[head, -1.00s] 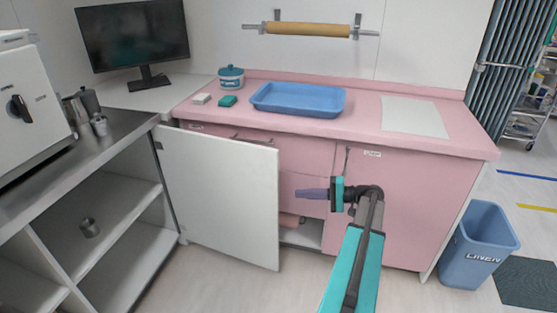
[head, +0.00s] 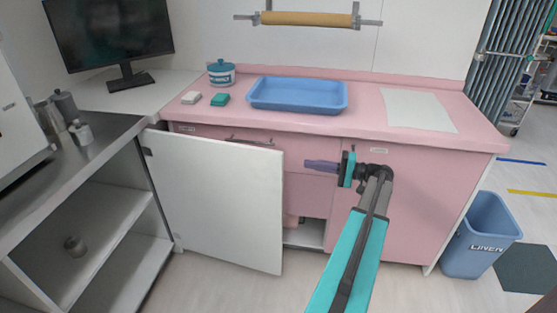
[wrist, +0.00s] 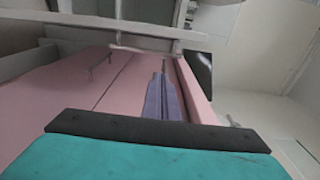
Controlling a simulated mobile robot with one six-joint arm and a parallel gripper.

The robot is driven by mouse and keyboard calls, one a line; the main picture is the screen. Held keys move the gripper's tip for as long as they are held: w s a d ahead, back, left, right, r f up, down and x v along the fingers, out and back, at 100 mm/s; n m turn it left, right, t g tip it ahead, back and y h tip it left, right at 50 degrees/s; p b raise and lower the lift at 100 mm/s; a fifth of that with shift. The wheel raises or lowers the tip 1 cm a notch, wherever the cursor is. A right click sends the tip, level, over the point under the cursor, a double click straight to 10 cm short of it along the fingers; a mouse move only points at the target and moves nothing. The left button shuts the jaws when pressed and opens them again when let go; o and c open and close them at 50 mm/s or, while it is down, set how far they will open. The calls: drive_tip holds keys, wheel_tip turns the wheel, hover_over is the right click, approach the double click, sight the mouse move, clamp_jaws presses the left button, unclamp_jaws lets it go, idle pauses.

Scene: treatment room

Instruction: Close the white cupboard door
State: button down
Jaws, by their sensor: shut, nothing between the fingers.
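The white cupboard door (head: 215,200) stands open in the head view, hinged at its left side and swung out in front of the pink cabinet (head: 400,205). Part of the cupboard's opening and its white floor (head: 305,235) show past the door's free edge. My gripper (head: 308,164) is shut and empty, its purple fingers pointing left. It is just right of the door's upper free edge, in front of the pink drawer fronts, with a visible gap to the door. In the wrist view the closed fingers (wrist: 160,98) point away from the camera. The door's hinge side is partly in shadow.
A blue tray (head: 298,94), a teal-lidded jar (head: 221,74) and small blocks stand on the pink counter. A grey-topped shelf unit (head: 95,215) stands close to the door's left. A blue linen bin (head: 480,236) is at right. The floor before the door is clear.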

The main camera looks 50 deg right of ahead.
drive_tip(key=shift+w+a, duration=0.1)
drive_tip(key=shift+w, duration=0.1)
drive_tip(key=x, duration=1)
idle(0.3)
idle(0.3)
